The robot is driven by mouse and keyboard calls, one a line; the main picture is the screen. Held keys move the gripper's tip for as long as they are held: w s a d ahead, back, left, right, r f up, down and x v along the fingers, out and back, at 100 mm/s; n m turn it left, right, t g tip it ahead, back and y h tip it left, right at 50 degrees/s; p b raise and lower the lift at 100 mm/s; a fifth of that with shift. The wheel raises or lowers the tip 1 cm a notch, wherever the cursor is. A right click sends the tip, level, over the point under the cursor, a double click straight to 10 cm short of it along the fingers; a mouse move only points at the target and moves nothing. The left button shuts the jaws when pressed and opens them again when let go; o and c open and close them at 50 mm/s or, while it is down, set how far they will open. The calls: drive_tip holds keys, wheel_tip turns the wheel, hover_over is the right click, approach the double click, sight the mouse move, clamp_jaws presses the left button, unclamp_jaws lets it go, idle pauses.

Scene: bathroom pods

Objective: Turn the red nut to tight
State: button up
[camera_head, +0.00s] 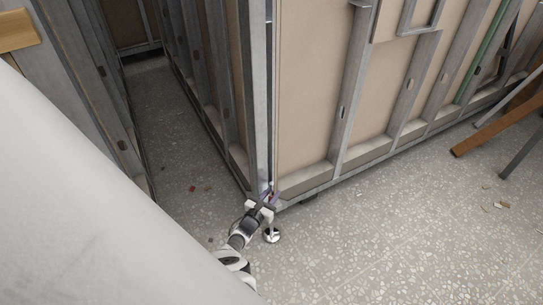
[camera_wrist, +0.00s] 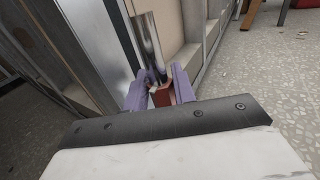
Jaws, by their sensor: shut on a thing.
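The red nut (camera_wrist: 165,95) sits low at the corner of the framed wall pod, on or beside a vertical metal rod (camera_wrist: 148,50). In the wrist view my gripper (camera_wrist: 159,93) has its two purple fingers on either side of the nut, shut on it. In the head view my gripper (camera_head: 267,195) reaches the bottom of the pod's corner post. There the nut is mostly hidden by the gripper and too small to make out clearly. How tight the nut is cannot be told.
The pod's metal corner post (camera_head: 258,100) and bottom rail (camera_head: 325,186) stand close to my gripper. A round metal foot (camera_head: 271,236) is on the speckled floor below. Brown and grey beams (camera_head: 490,132) lean at the right. Open floor (camera_head: 400,240) lies in front.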

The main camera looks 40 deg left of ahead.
drive_tip(key=m+h+b, duration=0.1)
drive_tip(key=h+b, duration=0.1)
drive_tip(key=m+h+b, duration=0.2)
drive_tip(key=shift+a+f, duration=0.1)
drive_tip(key=shift+f, duration=0.3)
drive_tip(key=m+g+h+b, duration=0.1)
drive_tip(key=m+h+b, duration=0.2)
drive_tip(key=h+b, duration=0.2)
drive_tip(key=shift+h+b, duration=0.3)
drive_tip(key=shift+b, duration=1.4)
drive_tip(key=m+g+h+b, duration=0.1)
drive_tip(key=m+h+b, duration=0.1)
drive_tip(key=b, duration=0.3)
drive_tip(key=shift+w+r+g+h+b, duration=0.1)
drive_tip(key=shift+g+h+b, duration=0.25)
drive_tip(key=shift+g+h, duration=0.05)
drive_tip(key=shift+r+m+g+h+b, duration=0.2)
drive_tip(key=shift+m+g+h+b, duration=0.3)
drive_tip(key=shift+b, duration=0.55)
drive_tip(key=shift+r+h+b, duration=0.2)
drive_tip(key=shift+h+b, duration=0.1)
drive_tip(key=o, duration=1)
drive_tip(key=shift+d, duration=0.2)
drive_tip(key=shift+c, duration=0.2)
drive_tip(key=shift+a+r+p, duration=0.1)
drive_tip(key=shift+r+p, duration=0.05)
drive_tip(key=shift+p, duration=0.5)
